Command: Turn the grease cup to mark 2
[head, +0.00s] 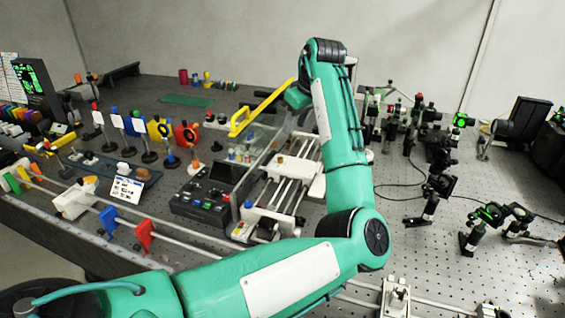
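My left arm rises from the bottom edge, bends at an elbow right of centre and folds over at the top. Its wrist end with the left gripper (297,98) points down behind the forearm, close to a yellow handle bar (262,107). The fingers are too small and hidden to tell if they are open or shut. Below it stands a bench machine with a clear guard and bright rods (283,190). I cannot pick out the grease cup or its marks; the arm covers part of the machine. My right gripper is not in view.
A black control box (203,203) stands left of the machine. Coloured holders on posts (160,130) and a white label card (126,189) are at the left. Optics on posts (435,190) crowd the right. A rail (185,240) runs along the bench front.

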